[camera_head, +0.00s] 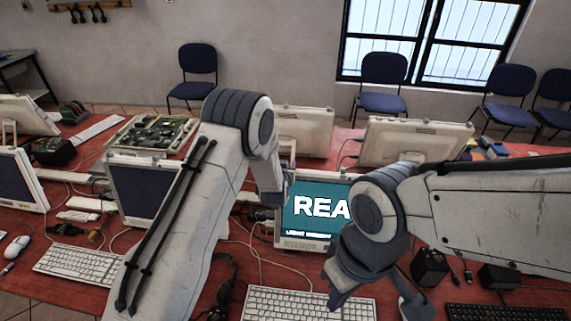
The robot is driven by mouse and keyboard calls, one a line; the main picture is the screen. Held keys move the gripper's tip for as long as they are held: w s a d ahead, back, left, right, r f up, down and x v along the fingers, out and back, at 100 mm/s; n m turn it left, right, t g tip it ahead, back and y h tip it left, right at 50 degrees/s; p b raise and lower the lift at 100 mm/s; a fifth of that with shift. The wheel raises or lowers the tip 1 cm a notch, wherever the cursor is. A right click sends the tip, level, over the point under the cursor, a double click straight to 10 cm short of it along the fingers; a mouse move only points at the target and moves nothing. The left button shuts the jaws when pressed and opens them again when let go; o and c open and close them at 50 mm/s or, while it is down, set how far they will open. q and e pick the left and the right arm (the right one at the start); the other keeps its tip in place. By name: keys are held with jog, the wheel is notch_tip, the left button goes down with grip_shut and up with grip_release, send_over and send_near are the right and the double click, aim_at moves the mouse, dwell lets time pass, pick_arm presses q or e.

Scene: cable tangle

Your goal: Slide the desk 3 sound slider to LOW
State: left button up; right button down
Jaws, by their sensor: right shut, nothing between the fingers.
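A monitor with a lit teal screen (305,222) stands in the middle of the red desk (262,262). Its large white letters read "REA", with the rest hidden behind my right arm; the small line under them is too small to read. I cannot make out the sound slider or any LOW mark. My right gripper (341,298) is shut and empty, pointing down in front of the monitor, above the keyboard. My left arm reaches up and bends down beside the screen's left edge; the left gripper (272,198) shows only in part, and its fingers are not clear.
A white keyboard (308,304) lies below my right gripper, with another white keyboard (78,265) at left and a black keyboard (508,313) at right. Black adapters (429,267) and loose cables crowd the desk. An open circuit-board unit (152,133) and monitors stand behind.

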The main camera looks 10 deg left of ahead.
pick_arm(q)
grip_shut()
dwell(1.4)
